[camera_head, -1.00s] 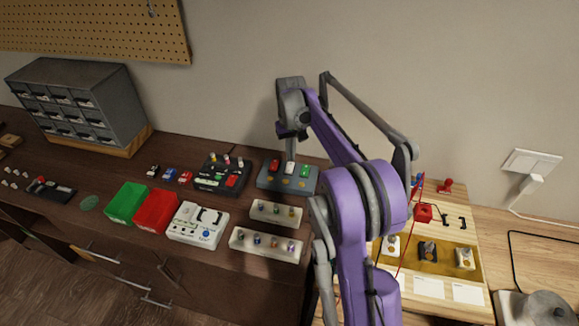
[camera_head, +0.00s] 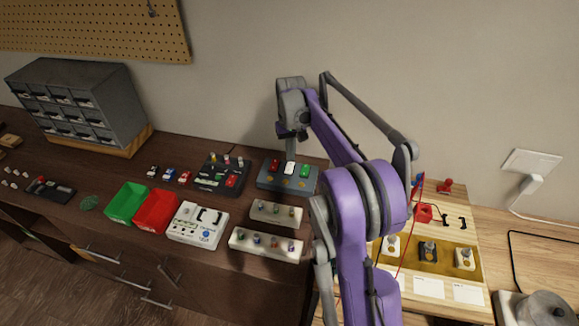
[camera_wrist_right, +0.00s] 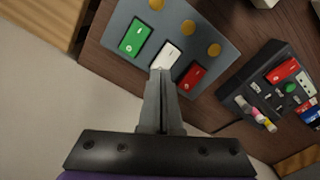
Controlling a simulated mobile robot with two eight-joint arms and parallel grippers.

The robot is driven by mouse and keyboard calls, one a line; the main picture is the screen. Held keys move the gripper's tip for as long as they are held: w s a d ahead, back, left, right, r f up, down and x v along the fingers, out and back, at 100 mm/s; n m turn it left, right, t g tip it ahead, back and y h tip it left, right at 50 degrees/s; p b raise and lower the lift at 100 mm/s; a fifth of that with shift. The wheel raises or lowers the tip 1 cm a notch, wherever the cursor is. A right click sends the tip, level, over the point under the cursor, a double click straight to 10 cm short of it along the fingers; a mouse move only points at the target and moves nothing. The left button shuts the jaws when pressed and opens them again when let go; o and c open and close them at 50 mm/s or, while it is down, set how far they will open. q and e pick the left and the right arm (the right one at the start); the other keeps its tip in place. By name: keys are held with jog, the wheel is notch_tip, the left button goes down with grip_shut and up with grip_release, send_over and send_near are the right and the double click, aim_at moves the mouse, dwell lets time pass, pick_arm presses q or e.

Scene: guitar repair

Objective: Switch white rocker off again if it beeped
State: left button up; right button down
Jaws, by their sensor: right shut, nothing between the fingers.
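The white rocker (camera_head: 290,168) sits between a red rocker (camera_head: 275,166) and a green rocker (camera_head: 305,172) on a grey-blue switch box (camera_head: 265,182). In the wrist view, the white rocker (camera_wrist_right: 168,52) lies just beyond my right fingertips, between the green rocker (camera_wrist_right: 137,37) and the red rocker (camera_wrist_right: 191,78). My right gripper (camera_head: 291,152) is shut and empty, pointing down just behind the white rocker. Its tips (camera_wrist_right: 160,72) overlap the rocker's near end in the wrist view; whether they touch it I cannot tell. My left gripper is out of view.
A dark switch box (camera_head: 207,186) stands left of the grey-blue box. White trays with small knobs (camera_head: 240,236) lie in front, with a white device (camera_head: 180,236) and red (camera_head: 150,222) and green (camera_head: 122,212) bins to the left. The wall is close behind.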

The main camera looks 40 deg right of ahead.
aim_at(290, 164)
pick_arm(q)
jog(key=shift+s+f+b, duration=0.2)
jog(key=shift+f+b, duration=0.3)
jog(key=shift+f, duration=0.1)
pick_arm(e)
jog(key=shift+f, duration=0.95)
jog(key=shift+r+p, duration=1.85)
jog(key=shift+r, duration=1.75)
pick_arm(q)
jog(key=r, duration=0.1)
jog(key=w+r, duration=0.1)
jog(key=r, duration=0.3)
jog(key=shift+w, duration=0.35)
